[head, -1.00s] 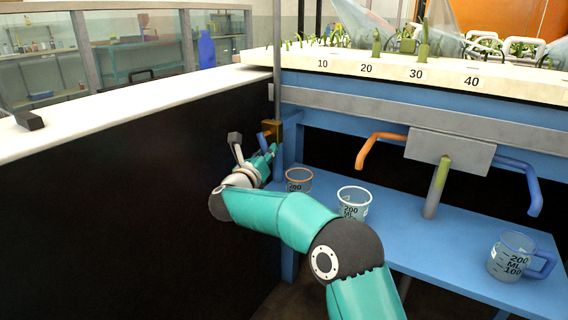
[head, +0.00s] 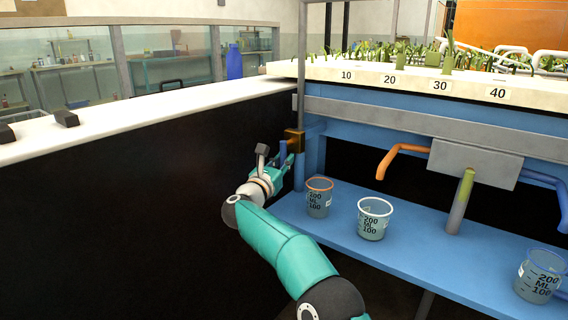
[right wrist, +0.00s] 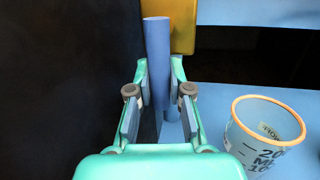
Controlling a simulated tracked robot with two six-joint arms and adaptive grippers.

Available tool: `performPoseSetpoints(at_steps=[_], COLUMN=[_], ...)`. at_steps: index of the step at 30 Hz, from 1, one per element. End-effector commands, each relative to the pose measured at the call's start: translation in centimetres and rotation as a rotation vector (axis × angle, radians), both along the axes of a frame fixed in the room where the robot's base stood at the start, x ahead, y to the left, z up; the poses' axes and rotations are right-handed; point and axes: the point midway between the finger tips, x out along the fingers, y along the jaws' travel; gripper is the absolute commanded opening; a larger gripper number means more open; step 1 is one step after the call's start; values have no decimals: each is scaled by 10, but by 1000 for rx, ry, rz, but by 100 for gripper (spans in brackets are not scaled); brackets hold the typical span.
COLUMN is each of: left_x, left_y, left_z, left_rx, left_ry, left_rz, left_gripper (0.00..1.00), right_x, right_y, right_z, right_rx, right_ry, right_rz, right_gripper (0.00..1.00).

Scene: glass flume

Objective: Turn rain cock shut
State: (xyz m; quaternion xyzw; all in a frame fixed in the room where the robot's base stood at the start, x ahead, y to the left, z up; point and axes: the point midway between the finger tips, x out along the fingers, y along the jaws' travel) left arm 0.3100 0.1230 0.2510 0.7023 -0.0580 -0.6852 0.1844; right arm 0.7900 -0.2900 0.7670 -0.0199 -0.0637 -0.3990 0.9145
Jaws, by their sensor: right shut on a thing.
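The rain cock shows as a small brass body (head: 294,137) on a grey upright pipe at the left end of the blue bench, with a blue lever (head: 283,149). In the right wrist view the blue lever (right wrist: 157,50) stands upright between the fingers, and the brass body (right wrist: 183,25) is just behind it. My right gripper (right wrist: 158,75) is shut on the lever. In the head view my right gripper (head: 285,164) is small and partly overlaps the lever. My left gripper is not in view.
On the blue shelf (head: 335,222) stand an orange-rimmed beaker (head: 319,200), close to the right of my gripper, a white-rimmed beaker (head: 373,222) and a blue-rimmed one (head: 538,278). A black wall (head: 130,210) rises close on the left. An orange pipe (head: 400,151) hangs above the shelf.

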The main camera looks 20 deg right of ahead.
Motion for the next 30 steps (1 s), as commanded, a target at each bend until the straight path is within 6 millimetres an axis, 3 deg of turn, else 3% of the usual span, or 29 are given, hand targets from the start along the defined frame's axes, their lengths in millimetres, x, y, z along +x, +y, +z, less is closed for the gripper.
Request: performPoseSetpoints(at_steps=[4,5,9,22,30], left_x=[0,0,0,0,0], left_y=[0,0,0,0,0], left_z=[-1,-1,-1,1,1], left_rx=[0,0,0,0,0], left_ry=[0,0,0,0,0], left_rz=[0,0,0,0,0], left_gripper=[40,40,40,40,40], right_x=[2,2,2,-1,-18], right_y=[6,6,5,5,23], right_z=[-8,-8,-7,-3,-6], right_rx=[7,7,5,3,1], right_ry=[10,10,9,4,5], right_rz=[7,7,6,3,6], right_gripper=[0,22,45,45,45])
